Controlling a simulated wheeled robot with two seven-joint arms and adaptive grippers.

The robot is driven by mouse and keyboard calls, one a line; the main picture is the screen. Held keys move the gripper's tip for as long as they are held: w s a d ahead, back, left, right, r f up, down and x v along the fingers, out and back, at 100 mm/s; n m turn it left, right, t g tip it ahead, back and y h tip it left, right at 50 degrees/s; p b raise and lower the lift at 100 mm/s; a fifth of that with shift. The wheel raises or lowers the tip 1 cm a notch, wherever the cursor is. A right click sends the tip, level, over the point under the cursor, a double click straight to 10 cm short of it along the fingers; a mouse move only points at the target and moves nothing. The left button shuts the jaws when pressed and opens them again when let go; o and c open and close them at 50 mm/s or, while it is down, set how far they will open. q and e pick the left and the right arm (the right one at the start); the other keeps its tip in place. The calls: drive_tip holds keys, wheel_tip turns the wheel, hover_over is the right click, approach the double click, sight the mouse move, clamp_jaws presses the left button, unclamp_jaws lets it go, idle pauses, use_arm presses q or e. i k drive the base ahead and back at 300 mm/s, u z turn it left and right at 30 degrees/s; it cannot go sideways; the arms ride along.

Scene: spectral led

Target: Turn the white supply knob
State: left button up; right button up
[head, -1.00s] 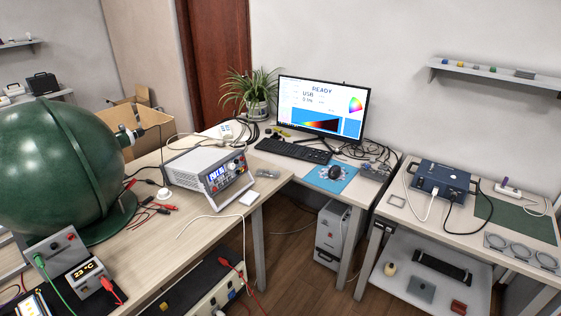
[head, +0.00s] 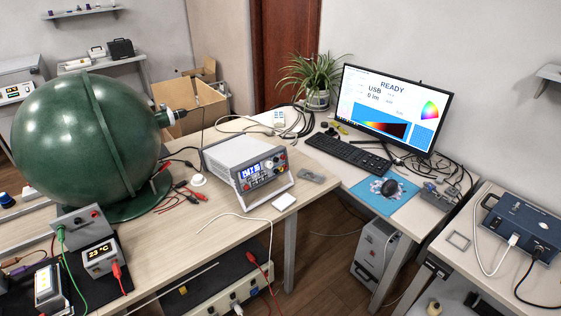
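The white power supply (head: 246,166) stands on the wooden desk near the middle of the head view, its front panel facing right and toward me. The panel has a lit blue display (head: 252,174) and small knobs to the right of it. A pale knob (head: 270,163) shows on the panel's upper right, but it is too small to tell its turn position. Neither of my grippers shows in the head view.
A large green sphere (head: 85,135) stands left of the supply. Red and black leads (head: 188,194) lie between them. A white cable (head: 232,216) and a small white square (head: 284,201) lie in front. A monitor (head: 392,108) and keyboard (head: 347,154) are behind right.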

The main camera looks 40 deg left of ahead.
sight(269, 164)
drive_tip(key=u, duration=0.35)
drive_tip(key=i, duration=0.6)
drive_tip(key=u, duration=0.65)
